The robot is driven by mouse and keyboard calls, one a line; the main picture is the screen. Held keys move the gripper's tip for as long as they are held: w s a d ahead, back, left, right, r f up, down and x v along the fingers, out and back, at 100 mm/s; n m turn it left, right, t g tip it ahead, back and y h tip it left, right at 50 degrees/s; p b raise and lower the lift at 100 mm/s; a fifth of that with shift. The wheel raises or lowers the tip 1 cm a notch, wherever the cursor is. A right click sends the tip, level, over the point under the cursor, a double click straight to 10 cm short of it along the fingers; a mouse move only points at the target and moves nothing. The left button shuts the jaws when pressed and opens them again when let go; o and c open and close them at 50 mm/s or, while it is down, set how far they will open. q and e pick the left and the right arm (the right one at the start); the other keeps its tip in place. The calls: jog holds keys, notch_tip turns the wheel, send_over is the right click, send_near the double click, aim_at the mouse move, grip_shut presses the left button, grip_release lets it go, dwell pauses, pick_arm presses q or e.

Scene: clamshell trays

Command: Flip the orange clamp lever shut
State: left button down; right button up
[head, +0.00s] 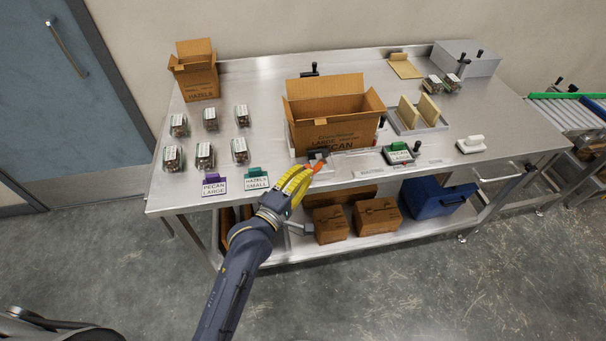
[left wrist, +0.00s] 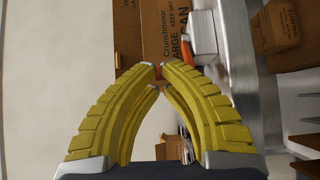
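The orange clamp lever (head: 319,167) shows at the front edge of the bench, just below the big open carton (head: 334,137). A dark clamp part (head: 317,154) sits beside it at the carton's foot. My left gripper (head: 308,171) has its yellow fingers drawn together at the lever. My right gripper is not in view.
Pecan and hazel label stands (head: 213,186) and several small clear packs (head: 204,155) are left on the steel bench (head: 270,100). A green-topped device (head: 398,153) and a white handled tool (head: 471,144) are to the right. Brown boxes (head: 376,217) and a blue bin (head: 436,198) are below.

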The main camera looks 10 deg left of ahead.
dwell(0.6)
pick_arm(q)
jog(key=a, duration=0.1)
jog(key=w+a, duration=0.1)
jog(key=a, duration=0.1)
jog(key=shift+w+a, duration=0.2)
jog(key=shift+w, duration=0.15)
jog(key=s+d, duration=0.2)
jog(key=s, duration=0.7)
jog(key=shift+s, duration=0.4)
